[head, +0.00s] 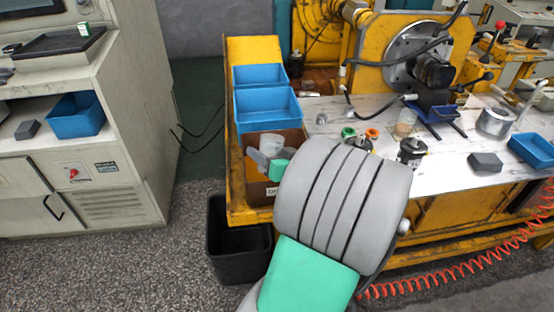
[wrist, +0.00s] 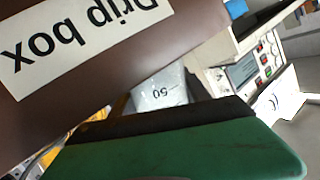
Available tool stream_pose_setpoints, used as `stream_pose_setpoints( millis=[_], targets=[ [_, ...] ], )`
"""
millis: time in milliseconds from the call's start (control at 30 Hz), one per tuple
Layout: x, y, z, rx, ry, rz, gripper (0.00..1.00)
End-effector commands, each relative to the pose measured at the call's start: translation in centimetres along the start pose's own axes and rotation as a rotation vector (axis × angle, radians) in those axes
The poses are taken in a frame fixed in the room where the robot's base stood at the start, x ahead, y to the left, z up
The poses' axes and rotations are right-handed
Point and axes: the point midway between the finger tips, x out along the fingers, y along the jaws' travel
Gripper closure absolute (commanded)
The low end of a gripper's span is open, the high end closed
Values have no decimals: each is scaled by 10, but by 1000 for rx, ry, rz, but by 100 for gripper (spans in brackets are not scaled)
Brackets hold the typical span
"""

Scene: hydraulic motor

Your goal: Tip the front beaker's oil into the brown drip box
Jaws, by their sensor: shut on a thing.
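The brown drip box (head: 256,191) stands at the left end of the yellow bench, its printed label facing front. In the wrist view its brown wall and upside-down "Drip box" label (wrist: 80,38) fill the upper left. My gripper (head: 268,160) is at the box's opening, shut on a clear beaker (head: 271,144). The beaker also shows in the wrist view (wrist: 160,90), with a "50" mark, partly hidden behind the dark-edged green finger. Its exact tilt and any oil inside cannot be told. Another clear beaker (head: 405,121) stands on the bench top.
Blue bins (head: 267,106) sit behind the drip box. A black waste bin (head: 238,245) stands on the floor below.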

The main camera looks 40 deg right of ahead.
Motion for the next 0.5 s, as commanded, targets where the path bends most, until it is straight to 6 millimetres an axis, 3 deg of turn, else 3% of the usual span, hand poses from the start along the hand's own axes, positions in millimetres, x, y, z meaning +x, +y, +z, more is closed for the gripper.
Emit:
stream_pose_setpoints(
  millis=[500],
  targets=[
    [5,7,-3,-173,115,-1,88]
  ],
)
